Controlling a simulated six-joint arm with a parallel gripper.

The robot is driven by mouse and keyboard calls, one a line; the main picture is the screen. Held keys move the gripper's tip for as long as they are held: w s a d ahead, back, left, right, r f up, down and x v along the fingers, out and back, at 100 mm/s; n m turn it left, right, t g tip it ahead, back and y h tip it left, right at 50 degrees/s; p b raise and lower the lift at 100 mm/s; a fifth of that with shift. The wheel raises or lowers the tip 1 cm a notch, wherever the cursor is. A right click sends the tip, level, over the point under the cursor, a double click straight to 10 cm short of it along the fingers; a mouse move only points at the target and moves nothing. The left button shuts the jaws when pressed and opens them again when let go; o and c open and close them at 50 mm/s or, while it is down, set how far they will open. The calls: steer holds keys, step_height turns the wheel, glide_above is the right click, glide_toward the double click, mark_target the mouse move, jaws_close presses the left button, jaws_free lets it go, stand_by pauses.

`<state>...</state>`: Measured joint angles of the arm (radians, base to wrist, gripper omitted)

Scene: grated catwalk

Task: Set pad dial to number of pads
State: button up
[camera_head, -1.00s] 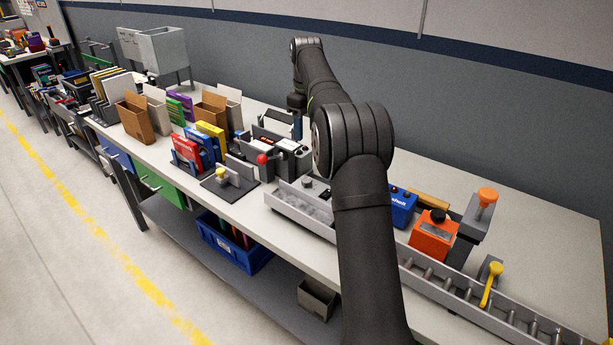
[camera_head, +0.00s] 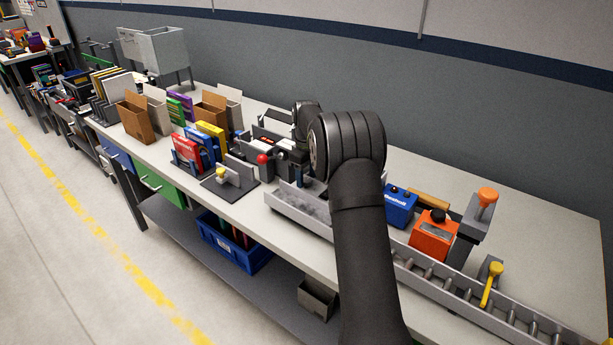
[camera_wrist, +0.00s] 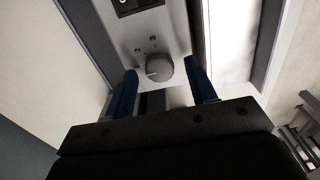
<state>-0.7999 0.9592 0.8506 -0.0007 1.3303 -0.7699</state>
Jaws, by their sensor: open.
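In the wrist view a round grey dial (camera_wrist: 158,68) sits on a light grey panel (camera_wrist: 175,25) with numbers beside it; 2 and 3 are readable. Its pale pointer line faces left, near the lowest mark, which is hard to read. My gripper (camera_wrist: 162,72) is open, with one blue finger on each side of the dial. I cannot tell if the fingers touch it. In the head view my gripper (camera_head: 301,176) is low over the bench, mostly hidden by my arm. I cannot make out the pads to count them.
A grey machine with a red ball knob (camera_head: 263,159) stands left of my gripper. A grey tray (camera_head: 298,205) lies in front. A blue box (camera_head: 399,208) and orange box (camera_head: 433,236) stand to the right, by a roller track (camera_head: 455,295). A dark switch (camera_wrist: 138,5) is above the dial.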

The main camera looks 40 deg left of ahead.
steer(key=shift+f, duration=0.2)
steer(key=shift+c, duration=0.2)
steer(key=c, duration=0.9)
steer(key=shift+m, duration=0.3)
steer(key=m, duration=0.3)
steer(key=shift+m, duration=2.6)
